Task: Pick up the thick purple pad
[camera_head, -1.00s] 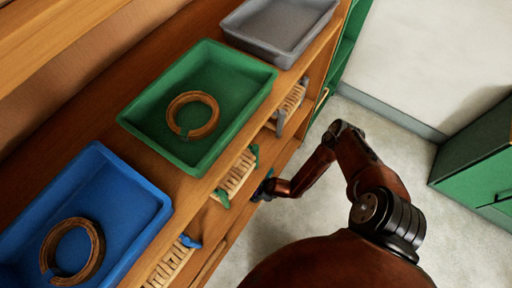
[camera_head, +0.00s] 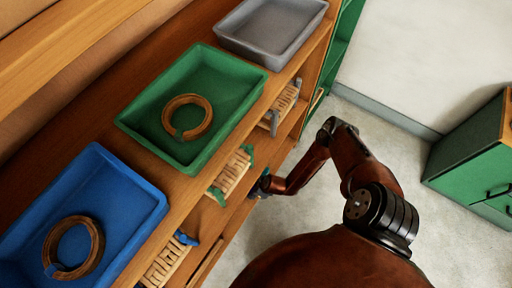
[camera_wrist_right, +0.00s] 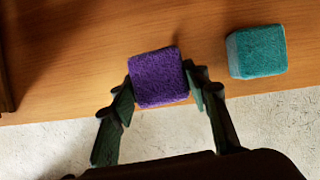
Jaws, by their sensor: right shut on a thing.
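The thick purple pad (camera_wrist_right: 158,77) shows in the right wrist view, between the two fingers of my right gripper (camera_wrist_right: 163,88). The fingers touch its left and right sides, and the gripper is shut on it. The pad is at the front edge of a wooden shelf (camera_wrist_right: 95,60); I cannot tell whether it still touches the wood. In the head view my right gripper (camera_head: 262,184) reaches to the lower shelf, and the pad is hidden there. My left gripper is not in view.
A teal pad (camera_wrist_right: 257,51) lies right of the purple one. Above, a blue tray (camera_head: 140,192) and a green tray (camera_head: 232,80) each hold a brown ring. A grey tray (camera_head: 318,12) stands beyond. A green cabinet (camera_head: 470,165) is at the right, with open floor between.

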